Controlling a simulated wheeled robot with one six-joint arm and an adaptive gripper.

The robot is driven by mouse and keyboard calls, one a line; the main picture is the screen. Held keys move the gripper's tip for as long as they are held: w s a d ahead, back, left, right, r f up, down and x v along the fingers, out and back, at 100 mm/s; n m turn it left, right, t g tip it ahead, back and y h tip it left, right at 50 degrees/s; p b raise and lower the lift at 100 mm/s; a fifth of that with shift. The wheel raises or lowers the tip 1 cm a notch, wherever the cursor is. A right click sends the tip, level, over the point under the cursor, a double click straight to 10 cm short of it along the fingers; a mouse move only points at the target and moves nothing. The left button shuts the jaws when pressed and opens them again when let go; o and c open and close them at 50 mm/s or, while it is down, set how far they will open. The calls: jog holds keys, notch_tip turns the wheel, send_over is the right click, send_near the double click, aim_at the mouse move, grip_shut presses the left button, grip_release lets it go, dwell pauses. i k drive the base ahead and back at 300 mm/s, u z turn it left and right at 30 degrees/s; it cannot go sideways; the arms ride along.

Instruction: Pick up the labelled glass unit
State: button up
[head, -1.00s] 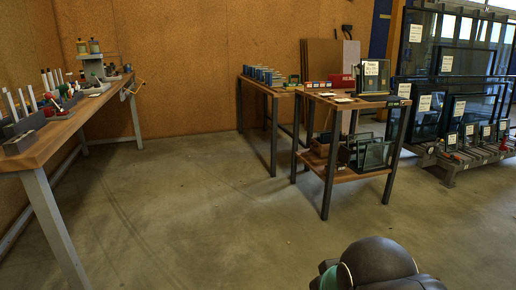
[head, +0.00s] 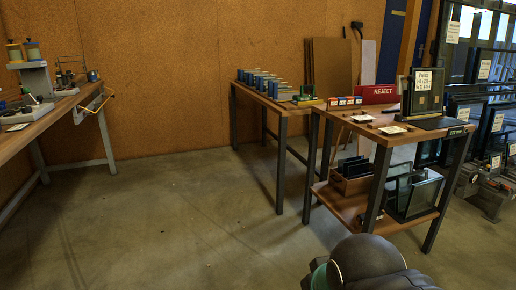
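A dark-framed glass unit (head: 422,100) with a white label (head: 423,80) on its front stands upright on the right-hand wooden table (head: 345,113), near that table's right end. A dark flat mat or base (head: 443,123) lies beneath and beside it. Other glass units with white labels stand on racks at the right edge. Part of my own arm shows at the bottom right; the gripper's fingers are not visible in this view.
A red REJECT sign (head: 379,94) and small coloured boxes (head: 345,101) stand behind. A workbench (head: 35,130) is at left. Labelled panes stand in a rack (head: 490,125) at right. The middle floor (head: 180,215) is clear.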

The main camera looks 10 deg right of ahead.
aim_at(430, 82)
jog(key=i, duration=3.2)
jog(key=z, duration=3.5)
